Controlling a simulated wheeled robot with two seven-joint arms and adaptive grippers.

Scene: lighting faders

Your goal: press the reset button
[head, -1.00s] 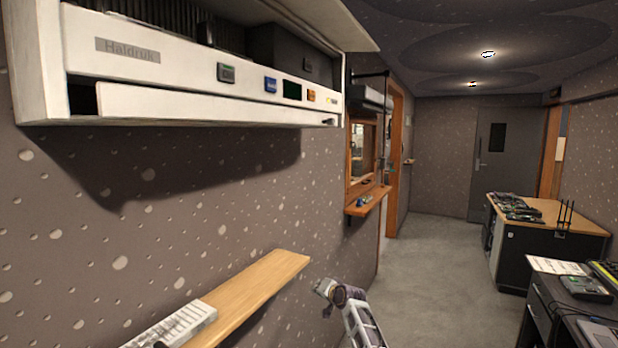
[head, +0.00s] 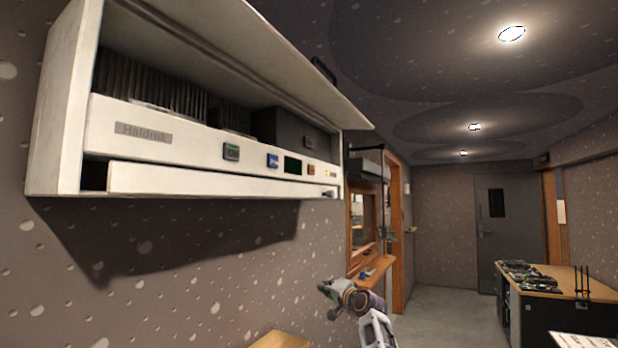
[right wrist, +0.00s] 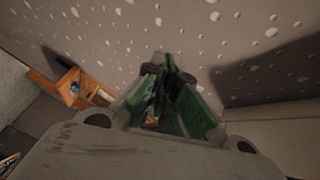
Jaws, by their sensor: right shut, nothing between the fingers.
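A white wall unit (head: 205,155) marked "Haldruk" hangs at the left in the head view, its top flap raised. Its front panel carries a dark green button (head: 231,151), a blue button (head: 272,160), a dark green display (head: 293,165) and a small orange button (head: 311,170). Their labels are too small to read, so I cannot tell which is reset. My right gripper (head: 326,289) is below and in front of the panel's right end, apart from it. In the right wrist view its fingers (right wrist: 166,72) are together and empty, facing the speckled wall. My left gripper is not in view.
A long white bar (head: 205,180) runs along the unit's lower front. A wooden shelf (head: 282,340) shows at the bottom edge. A wooden window ledge (head: 371,267) is farther back. A desk (head: 560,285) with equipment stands at right. Space right of the unit is open.

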